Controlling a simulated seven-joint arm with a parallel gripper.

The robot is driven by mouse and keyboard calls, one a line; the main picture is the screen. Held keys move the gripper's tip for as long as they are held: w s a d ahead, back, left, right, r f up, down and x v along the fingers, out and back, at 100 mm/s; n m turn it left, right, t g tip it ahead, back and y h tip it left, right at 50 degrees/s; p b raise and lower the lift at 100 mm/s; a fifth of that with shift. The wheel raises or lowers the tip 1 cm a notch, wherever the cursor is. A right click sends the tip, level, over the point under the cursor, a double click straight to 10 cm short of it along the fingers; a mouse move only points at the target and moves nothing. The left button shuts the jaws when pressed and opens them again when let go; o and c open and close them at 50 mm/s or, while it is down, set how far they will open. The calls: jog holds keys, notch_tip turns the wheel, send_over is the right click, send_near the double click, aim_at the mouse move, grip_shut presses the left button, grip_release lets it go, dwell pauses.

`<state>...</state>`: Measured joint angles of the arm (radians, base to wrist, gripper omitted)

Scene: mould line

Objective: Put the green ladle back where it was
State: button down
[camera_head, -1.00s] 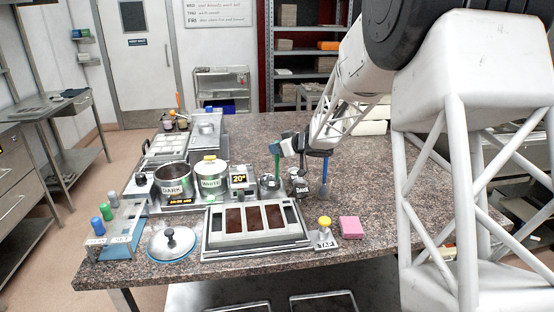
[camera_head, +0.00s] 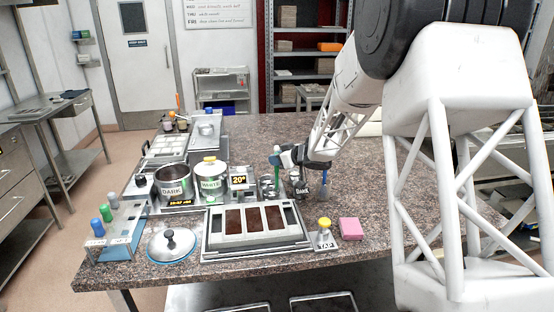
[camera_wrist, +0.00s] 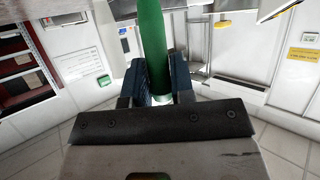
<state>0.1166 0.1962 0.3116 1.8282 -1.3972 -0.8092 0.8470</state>
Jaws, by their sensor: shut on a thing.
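The green ladle (camera_head: 277,151) is upright in my gripper (camera_head: 282,158), its handle top showing just above the jaws. In the wrist view, the green handle (camera_wrist: 150,40) stands between the two dark blue fingers of my gripper (camera_wrist: 161,88), which is shut on it. A small metal holder (camera_head: 268,188) is below and slightly left of the ladle. The ladle's lower end is too small to make out in the head view, so I cannot tell whether it touches the holder.
The temperature display (camera_head: 238,181) and WHITE pot (camera_head: 211,184) are left. A mould tray (camera_head: 257,243) lies in front. The counter behind is mostly clear.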

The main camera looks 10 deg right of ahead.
jog(key=shift+f, duration=0.1)
jog(key=c, duration=1)
grip_release()
jog(key=shift+d, duration=0.1)
jog(key=v, duration=1.2)
